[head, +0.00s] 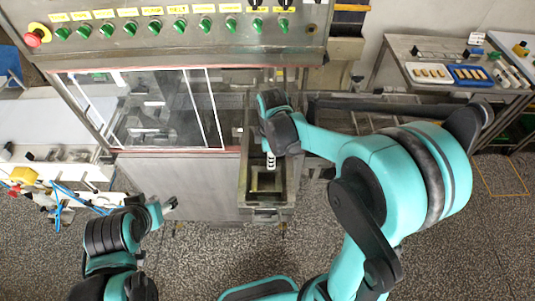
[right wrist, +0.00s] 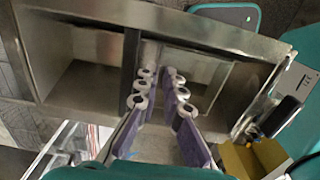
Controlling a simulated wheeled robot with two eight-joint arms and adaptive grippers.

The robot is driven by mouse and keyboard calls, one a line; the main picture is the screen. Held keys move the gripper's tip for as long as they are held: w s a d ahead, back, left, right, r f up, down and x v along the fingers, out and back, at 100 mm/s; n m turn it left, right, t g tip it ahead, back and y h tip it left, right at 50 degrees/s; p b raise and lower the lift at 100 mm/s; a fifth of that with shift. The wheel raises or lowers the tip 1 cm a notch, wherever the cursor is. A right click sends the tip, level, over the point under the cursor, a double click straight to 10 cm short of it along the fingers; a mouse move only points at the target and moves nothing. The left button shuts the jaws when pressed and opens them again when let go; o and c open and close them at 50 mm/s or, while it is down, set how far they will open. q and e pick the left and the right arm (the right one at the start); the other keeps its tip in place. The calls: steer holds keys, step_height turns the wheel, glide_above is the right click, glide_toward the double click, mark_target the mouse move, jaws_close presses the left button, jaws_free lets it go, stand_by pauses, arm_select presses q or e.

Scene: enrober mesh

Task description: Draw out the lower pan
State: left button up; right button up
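A narrow steel pan-like box (head: 246,206) projects from the machine's front, right of the glazed hood. I cannot tell clearly where the lower pan's edges end and the machine's frame begins. My right gripper (head: 270,160) points down over this box. In the right wrist view its two purple fingers (right wrist: 160,92) with grey rollers are apart, with a narrow gap between them. They lie close to a steel divider between two compartments (right wrist: 80,85); contact is not clear. My left gripper (head: 169,207) is low at the left, away from the box; its fingers are too small to judge.
A control panel (head: 180,30) with green knobs and a red stop button crosses the top. The glazed hood (head: 150,105) stands left of the box. A side table (head: 400,50) with trays is at the far right. The speckled floor before the machine is clear.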

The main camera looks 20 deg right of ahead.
glide_above(270, 178)
step_height(270, 178, down, 5)
steer(key=shift+w+f, duration=0.1)
steer(key=shift+f+b, duration=0.3)
steer(key=shift+f, duration=0.05)
jaws_close()
steer(key=shift+r+p, duration=3.8)
steer(key=shift+r, duration=1.75)
